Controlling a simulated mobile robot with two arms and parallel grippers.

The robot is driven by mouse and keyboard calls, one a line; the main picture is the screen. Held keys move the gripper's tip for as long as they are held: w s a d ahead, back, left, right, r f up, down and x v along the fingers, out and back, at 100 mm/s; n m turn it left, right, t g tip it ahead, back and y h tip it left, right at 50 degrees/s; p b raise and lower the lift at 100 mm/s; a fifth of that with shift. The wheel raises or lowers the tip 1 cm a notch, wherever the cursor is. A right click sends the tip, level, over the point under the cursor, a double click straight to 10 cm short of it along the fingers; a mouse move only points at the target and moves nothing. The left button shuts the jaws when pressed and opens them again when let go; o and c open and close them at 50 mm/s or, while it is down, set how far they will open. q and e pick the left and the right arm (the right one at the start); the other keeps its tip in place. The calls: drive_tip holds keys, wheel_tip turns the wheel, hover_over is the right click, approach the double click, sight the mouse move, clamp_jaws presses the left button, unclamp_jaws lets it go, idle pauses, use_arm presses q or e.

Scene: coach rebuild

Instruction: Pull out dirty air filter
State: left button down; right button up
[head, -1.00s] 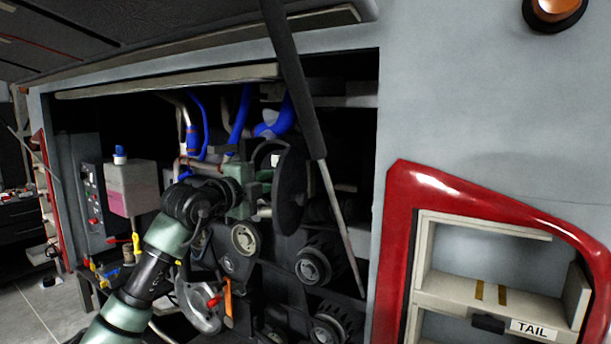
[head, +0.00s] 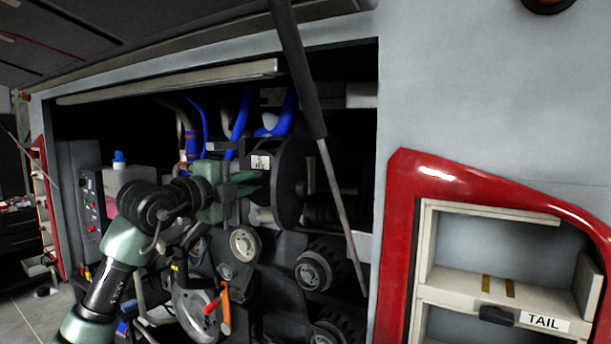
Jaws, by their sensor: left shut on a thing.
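My left gripper (head: 250,184) reaches in from the left, into the open engine bay. Its green fingers are shut at the front of a dark, drum-shaped piece, which I take for the dirty air filter (head: 289,180). A small white label (head: 261,162) shows just above the fingers. The fingers and hand hide part of the drum's near side, so the exact grip is not clear. How much of it still sits inside the housing cannot be told in the dark. My right gripper is not in view.
A gas strut (head: 335,195) slants across the bay's right side. Blue hoses (head: 241,120) hang above the filter; pulleys (head: 313,270) lie below. A red-framed locker (head: 398,240) with a TAIL sign (head: 544,322) stands at right. The raised hatch (head: 150,30) overhangs.

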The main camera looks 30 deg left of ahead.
use_arm(q)
drive_tip(key=s+b, duration=0.6)
drive_tip(key=s, duration=0.5)
drive_tip(key=shift+s+a+b, duration=0.35)
drive_tip(key=shift+a+b, duration=0.05)
drive_tip(key=shift+a, duration=0.05)
idle(0.4)
